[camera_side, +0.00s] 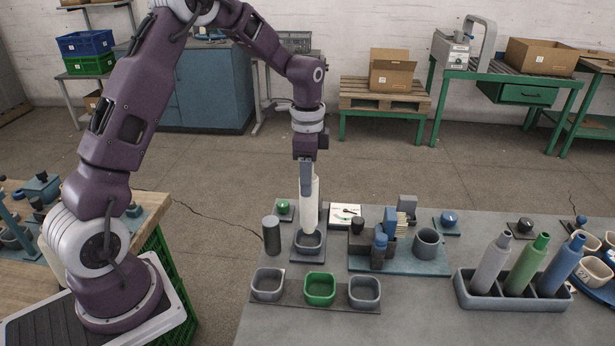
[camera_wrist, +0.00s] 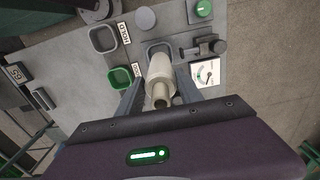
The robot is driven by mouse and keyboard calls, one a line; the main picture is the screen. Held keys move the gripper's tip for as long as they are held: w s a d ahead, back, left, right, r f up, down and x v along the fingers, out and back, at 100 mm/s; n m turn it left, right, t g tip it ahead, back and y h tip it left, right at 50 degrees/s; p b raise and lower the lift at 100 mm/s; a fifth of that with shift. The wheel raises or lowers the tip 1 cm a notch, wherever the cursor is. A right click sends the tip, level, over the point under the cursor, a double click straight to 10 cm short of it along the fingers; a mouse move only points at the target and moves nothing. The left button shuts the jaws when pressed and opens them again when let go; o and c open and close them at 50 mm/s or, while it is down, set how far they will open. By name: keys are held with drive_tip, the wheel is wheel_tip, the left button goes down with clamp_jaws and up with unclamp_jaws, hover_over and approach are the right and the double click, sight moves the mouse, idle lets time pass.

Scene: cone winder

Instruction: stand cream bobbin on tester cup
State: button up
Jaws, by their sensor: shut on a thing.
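The cream bobbin (camera_side: 309,208) is upright in my gripper (camera_side: 306,183), which is shut on its upper part. The grey square tester cup (camera_side: 309,248) is directly under the bobbin, beside the white dial gauge (camera_side: 345,214). The bobbin's lower end is at the cup's opening; I cannot tell whether it touches the cup floor. In the wrist view the bobbin (camera_wrist: 160,74) is between the two fingers of my gripper (camera_wrist: 159,92), with the cup's rim (camera_wrist: 157,45) partly showing beyond it.
A dark cylinder (camera_side: 271,236) stands left of the cup. A green button (camera_side: 283,207) is behind it. A front tray holds grey and green cups (camera_side: 319,289). A blue fixture (camera_side: 398,262) is right. A rack (camera_side: 514,300) holds grey, green and blue bobbins.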

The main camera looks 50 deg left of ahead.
drive_tip(key=shift+f, duration=0.15)
idle(0.7)
drive_tip(key=shift+f, duration=1.4)
drive_tip(key=shift+f, duration=0.75)
drive_tip(key=shift+f, duration=0.4)
drive_tip(key=o, duration=1.3)
drive_tip(key=shift+o, duration=0.2)
